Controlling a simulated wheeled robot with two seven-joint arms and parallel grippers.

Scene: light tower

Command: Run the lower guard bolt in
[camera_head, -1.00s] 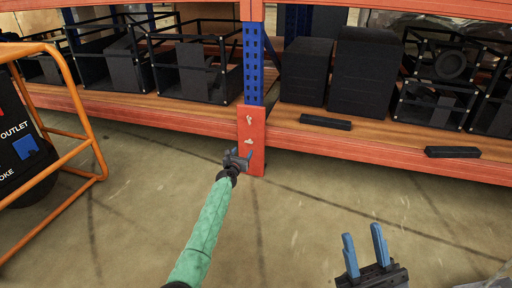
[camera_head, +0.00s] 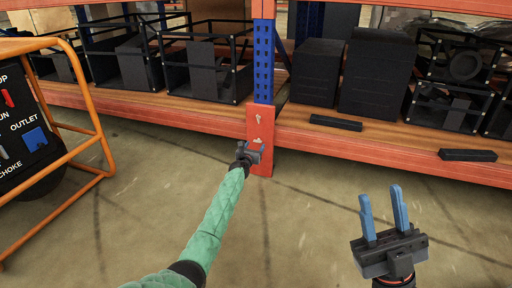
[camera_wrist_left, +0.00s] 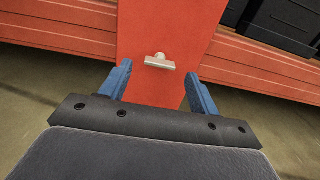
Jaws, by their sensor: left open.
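The red guard (camera_head: 264,160) wraps the foot of the blue rack upright. Two small pale bolts sit on its face, the upper bolt (camera_head: 258,121) above the lower bolt (camera_head: 257,140). My left gripper (camera_head: 254,149) is at the guard, just below the lower bolt, open and empty. In the left wrist view, one pale T-shaped bolt (camera_wrist_left: 159,62), apparently the lower one, lies ahead between the open blue fingers, with gaps to both. How far the bolt stands out is unclear. My right gripper (camera_head: 382,205) is open and empty over the floor at lower right.
Orange shelf beams (camera_head: 395,155) run either side of the guard, carrying black frames and boxes (camera_head: 376,75). An orange-framed generator (camera_head: 85,125) stands at the left. The concrete floor before the guard is clear.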

